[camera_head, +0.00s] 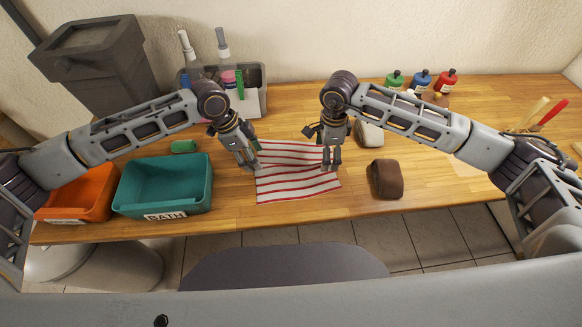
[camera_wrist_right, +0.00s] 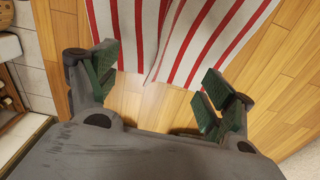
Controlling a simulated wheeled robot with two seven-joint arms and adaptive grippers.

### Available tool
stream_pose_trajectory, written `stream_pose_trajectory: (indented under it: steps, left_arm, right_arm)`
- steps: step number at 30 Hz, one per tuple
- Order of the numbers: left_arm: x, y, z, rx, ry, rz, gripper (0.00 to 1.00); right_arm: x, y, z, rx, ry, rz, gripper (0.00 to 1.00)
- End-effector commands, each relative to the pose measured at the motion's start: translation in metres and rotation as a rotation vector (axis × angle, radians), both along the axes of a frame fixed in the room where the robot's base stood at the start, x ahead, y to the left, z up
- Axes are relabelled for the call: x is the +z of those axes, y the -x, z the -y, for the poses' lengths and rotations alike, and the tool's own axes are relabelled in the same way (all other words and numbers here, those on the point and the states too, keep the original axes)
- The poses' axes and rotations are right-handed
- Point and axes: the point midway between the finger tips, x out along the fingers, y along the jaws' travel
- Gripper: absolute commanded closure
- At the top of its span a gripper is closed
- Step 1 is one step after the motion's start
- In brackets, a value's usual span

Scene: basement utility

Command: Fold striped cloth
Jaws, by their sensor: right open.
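The white cloth with red stripes (camera_head: 297,187) lies on the wooden table in front of me, between my two grippers. Its far part slants differently from its near part, with a seam between them. In the right wrist view the striped cloth (camera_wrist_right: 200,35) shows as two panels meeting at a slanted edge. My left gripper (camera_head: 248,166) points down at the cloth's left edge; its jaw opening is unclear. My right gripper (camera_head: 331,168) points down at the cloth's right edge. In the right wrist view its green-padded fingers stand apart, with nothing clearly held between them.
A teal bin (camera_head: 165,187) labelled BATH and an orange bin (camera_head: 78,195) stand at left. A brown block-like object (camera_head: 386,179) lies right of the cloth, with a pale one (camera_head: 369,134) behind. A grey caddy (camera_head: 256,77) and several bottles (camera_head: 420,82) stand at the back.

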Motion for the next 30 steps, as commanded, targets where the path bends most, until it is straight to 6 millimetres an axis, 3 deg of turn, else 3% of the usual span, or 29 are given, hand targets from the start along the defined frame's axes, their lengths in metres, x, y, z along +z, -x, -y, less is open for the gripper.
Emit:
stream_pose_trajectory:
  steps: [13,30]
  left_arm:
    - [0.002,0.0,0.0,0.0,0.0,0.0,0.46]
    - [0.014,0.0,0.0,0.0,0.0,0.0,0.46]
  right_arm:
    - [0.004,0.0,0.0,0.0,0.0,0.0,0.14]
    - [0.038,0.0,0.0,0.0,-0.001,0.002,0.14]
